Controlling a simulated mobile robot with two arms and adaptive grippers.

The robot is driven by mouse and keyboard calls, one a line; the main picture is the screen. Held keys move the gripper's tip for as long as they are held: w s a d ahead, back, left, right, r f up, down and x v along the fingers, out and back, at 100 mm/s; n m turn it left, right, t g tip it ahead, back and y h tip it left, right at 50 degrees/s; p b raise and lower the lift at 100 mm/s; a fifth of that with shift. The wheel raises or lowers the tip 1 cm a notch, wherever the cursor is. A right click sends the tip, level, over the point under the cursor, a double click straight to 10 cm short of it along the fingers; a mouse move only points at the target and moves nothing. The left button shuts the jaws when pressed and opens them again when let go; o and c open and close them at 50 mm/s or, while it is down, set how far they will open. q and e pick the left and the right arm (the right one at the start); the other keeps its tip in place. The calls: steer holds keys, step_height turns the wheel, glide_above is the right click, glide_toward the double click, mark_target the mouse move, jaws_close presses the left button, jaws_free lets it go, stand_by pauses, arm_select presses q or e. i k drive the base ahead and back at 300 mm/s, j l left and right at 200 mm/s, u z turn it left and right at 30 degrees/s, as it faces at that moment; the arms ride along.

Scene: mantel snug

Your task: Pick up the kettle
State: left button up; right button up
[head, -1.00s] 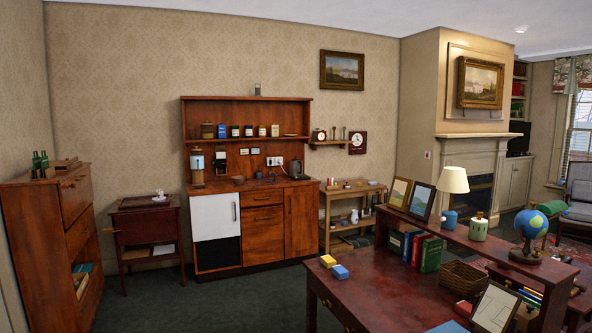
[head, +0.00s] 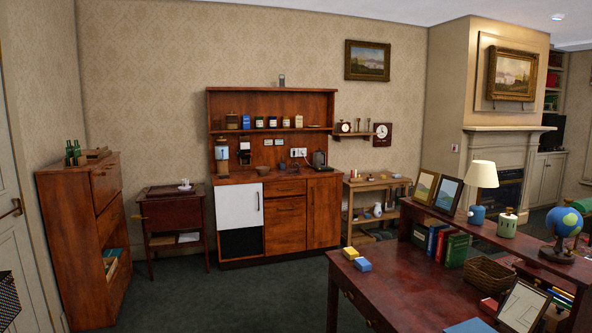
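The kettle (head: 319,160) is a dark, upright shape with a handle. It stands at the right end of the counter of the wooden cabinet (head: 285,215) against the back wall, across the room from me. It looks small at this distance, and nothing hides it. Neither of my grippers shows in the head view.
A dark red desk (head: 400,285) with a raised shelf fills the right foreground. A wooden bureau (head: 85,230) stands at left, with a small side table (head: 172,222) beyond it. Green carpet (head: 215,295) lies open between bureau and desk. A door (head: 20,215) is at far left.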

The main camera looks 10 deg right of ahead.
mark_target(319, 158)
steer(key=i, duration=0.65)
steer(key=i+l+u, duration=0.15)
steer(key=i, duration=0.5)
steer(key=i+u, duration=0.2)
steer(key=i, duration=1.6)
steer(key=i+z, duration=0.2)
steer(key=i, duration=0.4)
steer(key=i+j+z, duration=0.15)
steer(key=i, duration=0.45)
steer(key=i+j+z, duration=0.2)
steer(key=i, duration=0.45)
steer(key=i+l+z, duration=0.25)
steer(key=i+z, duration=0.25)
steer(key=i+l+z, duration=0.1)
steer(key=i+z, duration=0.4)
steer(key=i+j+z, duration=0.1)
steer(key=i+z, duration=0.4)
steer(key=i+l+u, duration=0.35)
steer(key=i, duration=0.15)
steer(key=i+l+u, duration=0.35)
steer(key=i+l, duration=0.1)
steer(key=i, duration=0.05)
